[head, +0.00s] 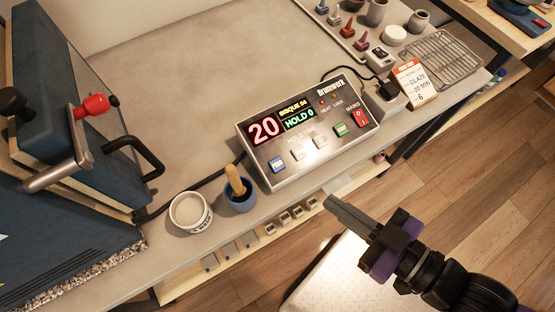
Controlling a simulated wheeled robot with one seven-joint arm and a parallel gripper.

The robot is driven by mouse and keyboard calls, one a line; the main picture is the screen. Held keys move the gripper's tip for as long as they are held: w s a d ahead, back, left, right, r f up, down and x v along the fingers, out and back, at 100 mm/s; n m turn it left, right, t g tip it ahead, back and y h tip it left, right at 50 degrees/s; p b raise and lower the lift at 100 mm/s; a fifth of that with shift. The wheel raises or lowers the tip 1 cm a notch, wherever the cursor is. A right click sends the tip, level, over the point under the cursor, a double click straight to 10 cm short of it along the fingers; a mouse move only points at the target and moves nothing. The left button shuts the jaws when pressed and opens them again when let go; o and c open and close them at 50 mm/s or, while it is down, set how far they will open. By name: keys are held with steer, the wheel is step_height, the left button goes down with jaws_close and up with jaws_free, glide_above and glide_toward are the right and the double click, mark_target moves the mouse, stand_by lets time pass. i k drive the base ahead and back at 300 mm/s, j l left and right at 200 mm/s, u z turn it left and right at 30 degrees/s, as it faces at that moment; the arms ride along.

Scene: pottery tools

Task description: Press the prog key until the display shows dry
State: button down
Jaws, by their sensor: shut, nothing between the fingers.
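The grey controller box (363,92) sits on the bench, its sloped panel facing me. Its display (280,120) shows a red 20, a yellow line that seems to read BISQUE 04, and a green HOLD 0. The key labels are too small to read, so I cannot tell which is prog. My gripper (331,203) is shut and empty, in front of and below the box, apart from the keys.
A red mains switch (361,118) is at the panel's right end. A card (414,84) reading GLAZE, 20 MIN, 6 stands to the right. A blue cup with a wooden tool (240,199) and a white tub (190,212) stand left, beside the blue kiln (70,90).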

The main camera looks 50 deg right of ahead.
mark_target(276, 165)
steer(key=j+z, duration=0.4)
steer(key=j, duration=0.25)
steer(key=k+j+z, duration=0.1)
steer(key=j+z, duration=0.3)
steer(key=j, duration=0.2)
steer(key=k+j+z, duration=0.5)
steer(key=k+z, duration=0.15)
steer(key=z, duration=0.2)
